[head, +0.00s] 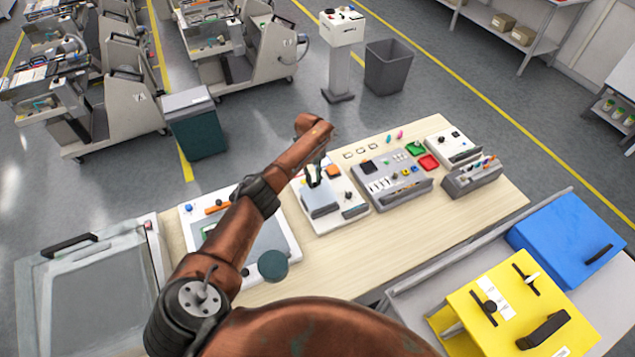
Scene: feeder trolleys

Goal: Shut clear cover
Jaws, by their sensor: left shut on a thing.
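A small white device (350,213) stands on the light wooden table, with a flat greyish see-through panel, which looks like the clear cover (321,203), on its left part. My left gripper (315,172) is at the far edge of that panel, pointing down, with its fingers shut on it. The exact contact is small and partly hidden by the gripper. I cannot tell the panel's exact tilt. My right gripper is not in view.
A framed see-through panel with a dark handle (70,245) lies at the lower left. A white-framed panel (283,222) lies partly under my left arm. Control boxes (400,200) stand to the right. Yellow (500,335) and blue (560,235) boxes stand at the lower right.

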